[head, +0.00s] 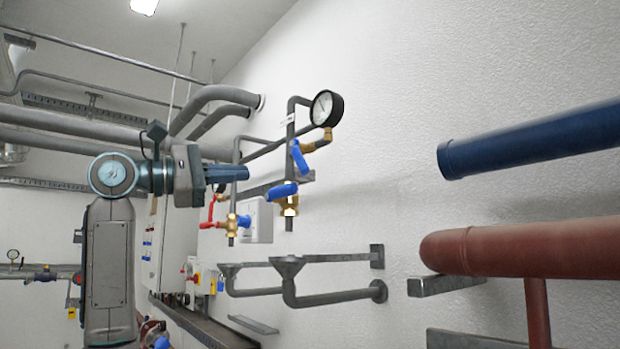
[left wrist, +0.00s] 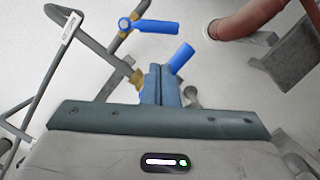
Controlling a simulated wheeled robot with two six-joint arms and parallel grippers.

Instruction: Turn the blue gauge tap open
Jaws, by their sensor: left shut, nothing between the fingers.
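The round pressure gauge (head: 325,107) is on a grey pipe at the wall in the head view. Just below it, beside a brass elbow, is the blue gauge tap (head: 299,156), its handle hanging steeply down. My left gripper (head: 246,173) is shut and empty, pointing right, left of and a little below this handle in the picture. In the left wrist view the shut fingers (left wrist: 160,85) have one blue handle (left wrist: 181,57) close by their tips and another blue handle (left wrist: 155,26) farther up. I cannot tell which is the gauge tap, or whether the fingers touch either. The right gripper is out of view.
Another blue lever (head: 283,192) on a brass valve sits below the gauge tap. A further blue handle (head: 243,221) and a red handle (head: 211,209) are lower left. Large blue (head: 530,140) and red (head: 530,248) pipes jut in at right. Bare wall lies between.

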